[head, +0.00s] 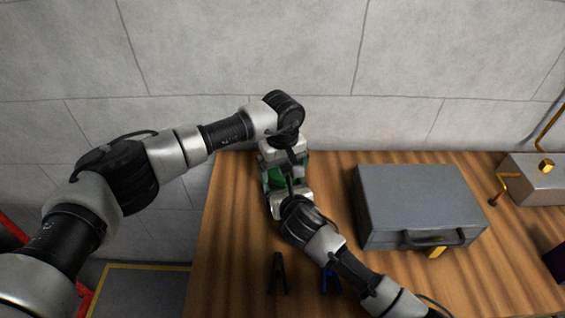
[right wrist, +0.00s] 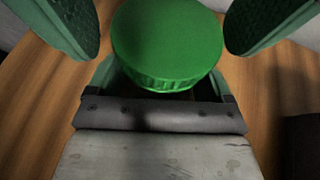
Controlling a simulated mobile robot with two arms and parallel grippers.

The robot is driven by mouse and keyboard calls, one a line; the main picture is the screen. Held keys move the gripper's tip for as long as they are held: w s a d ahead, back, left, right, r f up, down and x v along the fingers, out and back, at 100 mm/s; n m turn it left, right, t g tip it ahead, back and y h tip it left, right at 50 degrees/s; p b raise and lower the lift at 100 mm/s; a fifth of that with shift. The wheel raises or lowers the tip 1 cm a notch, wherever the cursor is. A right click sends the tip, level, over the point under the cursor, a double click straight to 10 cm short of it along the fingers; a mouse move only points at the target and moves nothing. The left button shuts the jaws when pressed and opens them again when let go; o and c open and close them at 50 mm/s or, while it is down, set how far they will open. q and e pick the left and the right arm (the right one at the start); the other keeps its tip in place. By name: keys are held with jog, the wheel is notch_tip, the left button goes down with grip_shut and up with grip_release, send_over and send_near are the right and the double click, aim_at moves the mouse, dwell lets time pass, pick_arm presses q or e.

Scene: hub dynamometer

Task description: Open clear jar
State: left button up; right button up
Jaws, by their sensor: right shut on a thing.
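The clear jar's green lid (right wrist: 168,45) fills the top middle of the right wrist view. In the head view the lid (head: 278,175) shows between my two grippers, near the back left of the table. My right gripper (right wrist: 160,95) is shut on the jar body below the lid; the body is mostly hidden. My left gripper (head: 282,172) comes down from above. Its two green finger pads stand apart on either side of the lid in the right wrist view, open, with visible gaps to it.
The wooden table (head: 230,235) carries a grey case (head: 420,200) right of my arms. A metal box with a yellow knob (head: 540,180) is at far right. The concrete wall (head: 240,45) is behind.

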pick_arm(q)
jog(key=c, duration=0.9)
jog(key=shift+n, duration=1.7)
jog(key=shift+c, duration=0.3)
jog(key=o, duration=1)
jog(key=shift+r, duration=0.15)
